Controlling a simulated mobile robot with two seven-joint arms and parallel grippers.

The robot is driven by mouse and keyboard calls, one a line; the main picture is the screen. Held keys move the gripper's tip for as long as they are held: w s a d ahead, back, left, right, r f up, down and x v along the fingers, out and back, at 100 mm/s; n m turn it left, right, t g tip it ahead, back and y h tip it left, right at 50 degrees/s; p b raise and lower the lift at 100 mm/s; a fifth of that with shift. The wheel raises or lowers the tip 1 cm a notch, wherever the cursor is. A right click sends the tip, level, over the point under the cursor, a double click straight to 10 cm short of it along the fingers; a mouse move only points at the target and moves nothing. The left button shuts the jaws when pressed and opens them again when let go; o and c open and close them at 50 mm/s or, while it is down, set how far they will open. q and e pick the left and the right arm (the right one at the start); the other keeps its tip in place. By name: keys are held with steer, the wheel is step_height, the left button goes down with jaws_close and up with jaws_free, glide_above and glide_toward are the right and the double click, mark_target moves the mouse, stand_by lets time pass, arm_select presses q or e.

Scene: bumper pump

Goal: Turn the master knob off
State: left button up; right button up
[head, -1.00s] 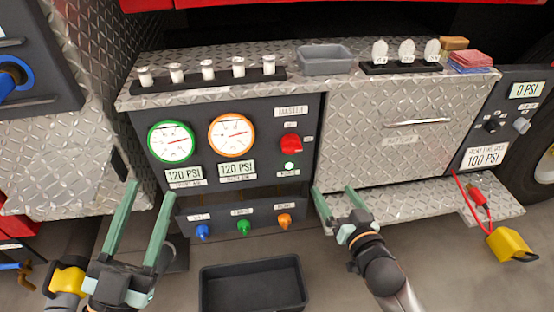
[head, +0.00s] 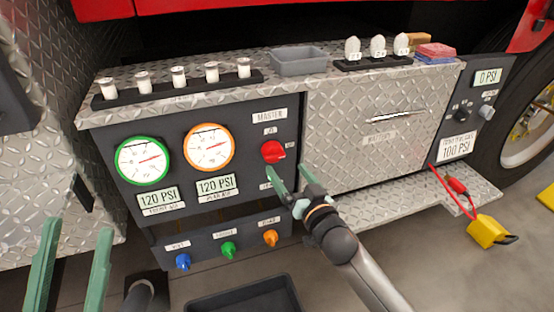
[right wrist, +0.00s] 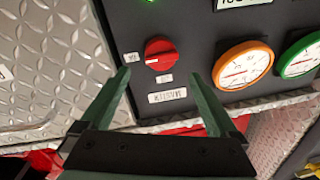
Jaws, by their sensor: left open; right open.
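The red master knob (head: 272,152) sits on the dark panel under the "MASTER" label (head: 270,116). In the right wrist view the knob (right wrist: 160,54) has a white pointer mark and shows between and beyond the fingertips. My right gripper (head: 288,176) is open, just below and in front of the knob, apart from it as far as I can see. It also shows open in the right wrist view (right wrist: 168,75). My left gripper (head: 72,240) is open and empty at the lower left, away from the panel. A green light (right wrist: 150,1) shows at the top edge of the right wrist view.
Two gauges (head: 143,161) and (head: 209,147) sit left of the knob. Blue (head: 183,262), green (head: 228,250) and orange (head: 270,238) knobs are below. A metal drawer (head: 390,135) is right of the panel. A dark bin (head: 245,300) stands on the floor.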

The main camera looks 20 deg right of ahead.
mark_target(278, 156)
steer(key=shift+w+a+b, duration=0.25)
steer(key=shift+w+b, duration=0.15)
steer(key=shift+w, duration=1.35)
steer(key=shift+w+a+b, duration=0.2)
steer(key=shift+w+b, duration=0.2)
steer(key=shift+w, duration=1.35)
steer(key=shift+c, duration=0.3)
steer(key=shift+d, duration=0.1)
steer(key=c, duration=1.2)
